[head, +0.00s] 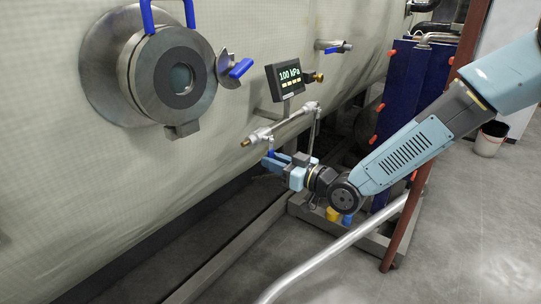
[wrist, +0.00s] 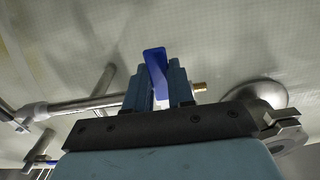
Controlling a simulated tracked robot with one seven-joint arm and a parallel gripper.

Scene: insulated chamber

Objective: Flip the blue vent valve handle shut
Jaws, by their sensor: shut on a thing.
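The vent valve's blue handle (head: 271,152) sits on a thin metal pipe (head: 285,124) with a brass end, in front of the chamber wall. My gripper (head: 275,162) reaches it from the lower right and is shut on it. In the wrist view the blue handle (wrist: 155,66) stands between my two light-blue fingers, its tip poking out past them. A brass end (wrist: 199,87) shows just right of the fingers. The lower part of the handle and the valve body are hidden by my gripper.
A display (head: 288,77) reading 100 kPa is above the pipe. A brown post (head: 425,160) stands behind my arm. Open floor lies at the lower right.

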